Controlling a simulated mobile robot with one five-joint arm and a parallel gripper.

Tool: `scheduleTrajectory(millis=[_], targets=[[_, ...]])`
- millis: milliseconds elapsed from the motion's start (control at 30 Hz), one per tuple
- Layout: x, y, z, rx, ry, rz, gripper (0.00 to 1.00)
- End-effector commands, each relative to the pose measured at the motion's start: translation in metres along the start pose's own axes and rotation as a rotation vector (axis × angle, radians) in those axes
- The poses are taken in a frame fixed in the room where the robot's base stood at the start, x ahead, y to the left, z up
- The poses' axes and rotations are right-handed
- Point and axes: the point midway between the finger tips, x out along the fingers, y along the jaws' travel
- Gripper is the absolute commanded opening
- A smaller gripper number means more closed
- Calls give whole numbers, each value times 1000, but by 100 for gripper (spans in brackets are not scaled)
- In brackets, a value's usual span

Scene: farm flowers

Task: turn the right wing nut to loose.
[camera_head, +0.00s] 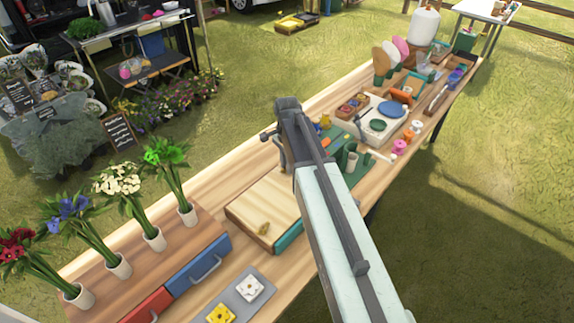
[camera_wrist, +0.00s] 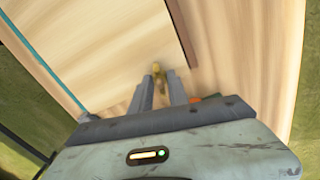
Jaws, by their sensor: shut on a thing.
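The wooden press (camera_head: 262,205) lies on the long table, with a teal edge along its side. One brass wing nut (camera_head: 264,228) sits on its near end in the head view. The right wing nut is hidden behind my arm there. In the wrist view my gripper (camera_wrist: 161,77) reaches over the pale wooden top (camera_wrist: 100,50). Its two fingers are close together around a small brass piece, the right wing nut (camera_wrist: 184,71), which is partly hidden and blurred. I cannot tell how the wings are turned.
Flowers in white pots (camera_head: 187,214) stand to the left of the press. Blue (camera_head: 200,265) and red drawers and a grey mat (camera_head: 262,276) lie at the near end. Spools, a white board (camera_head: 360,128) and other craft items crowd the table beyond my arm.

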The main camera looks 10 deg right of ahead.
Motion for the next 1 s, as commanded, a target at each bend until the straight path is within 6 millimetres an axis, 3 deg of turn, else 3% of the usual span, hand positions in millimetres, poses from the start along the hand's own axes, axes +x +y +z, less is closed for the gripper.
scheduleTrajectory(millis=[1000], targets=[[0,0,2,-962,-4,-1,0]])
